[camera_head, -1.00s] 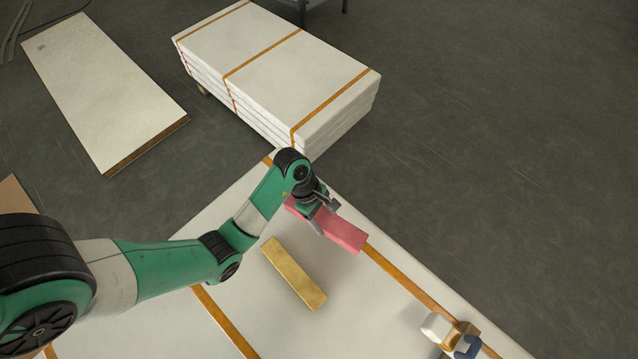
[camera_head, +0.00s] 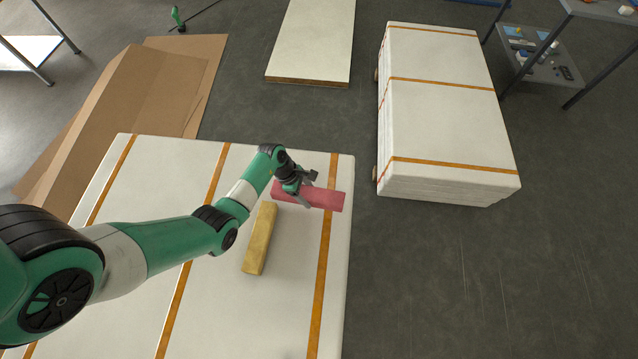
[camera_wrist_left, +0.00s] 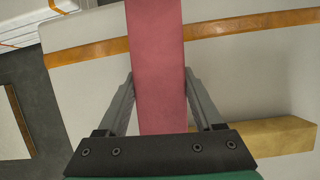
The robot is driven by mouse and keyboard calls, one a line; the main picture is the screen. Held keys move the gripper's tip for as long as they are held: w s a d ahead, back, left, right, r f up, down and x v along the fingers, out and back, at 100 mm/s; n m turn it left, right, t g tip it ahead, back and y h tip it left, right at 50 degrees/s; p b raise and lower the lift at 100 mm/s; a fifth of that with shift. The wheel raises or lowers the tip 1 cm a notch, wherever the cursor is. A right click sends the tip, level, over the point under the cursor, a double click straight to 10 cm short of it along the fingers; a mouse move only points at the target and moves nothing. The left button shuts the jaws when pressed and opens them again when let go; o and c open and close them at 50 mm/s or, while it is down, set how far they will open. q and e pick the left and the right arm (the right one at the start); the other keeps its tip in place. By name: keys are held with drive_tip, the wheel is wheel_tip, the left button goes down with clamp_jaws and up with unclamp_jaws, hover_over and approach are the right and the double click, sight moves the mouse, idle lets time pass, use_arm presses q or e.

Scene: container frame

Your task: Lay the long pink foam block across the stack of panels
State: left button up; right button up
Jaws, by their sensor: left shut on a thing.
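My left gripper (camera_head: 306,190) is shut on the long pink foam block (camera_head: 328,200), gripping its sides in the left wrist view (camera_wrist_left: 160,95). The block is over the near strapped stack of white panels (camera_head: 215,290), close to its right edge, and crosses above an orange strap. The gap below it cannot be told. A second strapped stack of white panels (camera_head: 440,125) stands on the floor to the right, with its top bare. My right gripper is not in view.
A yellow foam block (camera_head: 260,240) lies on the near stack beside my left gripper. A loose white panel (camera_head: 312,40) lies on the floor behind. Folded cardboard (camera_head: 135,90) is at left, a shelf rack (camera_head: 545,60) at right. Grey floor is clear between the stacks.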

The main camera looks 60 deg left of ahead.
use_arm(q)
drive_tip(key=shift+n, duration=0.5)
drive_tip(key=a, duration=0.1)
drive_tip(key=a+r, duration=0.1)
drive_tip(key=s+a, duration=0.1)
drive_tip(key=shift+s+a+r+p, duration=0.1)
drive_tip(key=shift+a+r+p, duration=0.15)
drive_tip(key=shift+r+p, duration=0.15)
drive_tip(key=shift+d+f, duration=0.1)
drive_tip(key=shift+f, duration=0.1)
wheel_tip(320, 180, down, 6)
drive_tip(key=b, duration=0.7)
drive_tip(key=shift+f+b, duration=0.25)
drive_tip(key=shift+b, duration=0.05)
drive_tip(key=shift+f+b, duration=0.45)
drive_tip(key=shift+f, duration=0.2)
drive_tip(key=o, duration=1.4)
drive_tip(key=shift+r, duration=0.1)
drive_tip(key=shift+c, duration=0.2)
drive_tip(key=p+v, duration=0.2)
drive_tip(key=v, duration=0.3)
drive_tip(key=p+v, duration=0.2)
drive_tip(key=v, duration=0.3)
drive_tip(key=shift+d+r+p, duration=0.1)
drive_tip(key=shift+r+p, duration=0.2)
drive_tip(key=shift+r, duration=0.05)
drive_tip(key=shift+s+r, duration=0.2)
drive_tip(key=shift+r, duration=0.2)
